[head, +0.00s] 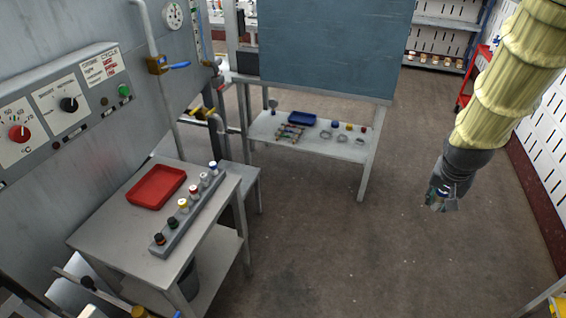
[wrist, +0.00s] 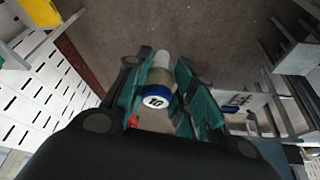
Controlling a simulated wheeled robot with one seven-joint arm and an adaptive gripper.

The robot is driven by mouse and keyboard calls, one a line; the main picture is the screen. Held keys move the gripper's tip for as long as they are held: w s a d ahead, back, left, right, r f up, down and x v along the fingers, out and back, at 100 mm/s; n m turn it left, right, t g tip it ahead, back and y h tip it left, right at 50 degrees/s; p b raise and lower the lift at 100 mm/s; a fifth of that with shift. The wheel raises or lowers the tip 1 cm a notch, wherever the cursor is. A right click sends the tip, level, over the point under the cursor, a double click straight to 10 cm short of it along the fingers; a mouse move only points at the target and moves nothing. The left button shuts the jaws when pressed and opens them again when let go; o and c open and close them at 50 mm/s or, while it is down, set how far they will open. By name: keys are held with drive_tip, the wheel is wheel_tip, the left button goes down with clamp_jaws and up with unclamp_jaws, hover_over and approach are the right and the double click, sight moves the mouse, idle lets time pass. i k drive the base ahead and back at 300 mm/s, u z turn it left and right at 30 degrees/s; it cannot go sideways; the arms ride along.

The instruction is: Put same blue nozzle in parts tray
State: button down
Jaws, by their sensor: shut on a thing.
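My gripper (head: 441,200) hangs over the bare floor at the right in the head view. In the wrist view its green fingers (wrist: 163,92) are closed around a nozzle (wrist: 157,92) with a blue band, a white end face with dark marks and a pale tip. A red tray (head: 157,188) lies empty on the near left table. A grey rack (head: 188,217) beside it holds several nozzles with coloured bands, including a blue one (head: 213,166) at its far end. A blue tray (head: 302,119) lies on the farther table.
The near table (head: 100,235) stands by a control panel (head: 60,100). The farther table (head: 340,147) carries several small parts, under a large blue-grey board (head: 325,45). Open floor (head: 330,240) lies between the tables and my gripper. A perforated wall (head: 545,140) stands at the right.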

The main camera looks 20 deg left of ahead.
sight(157, 189)
drive_tip(key=z, duration=0.75)
drive_tip(key=i, duration=3.05)
drive_tip(key=u, duration=4.85)
drive_tip(key=i, duration=1)
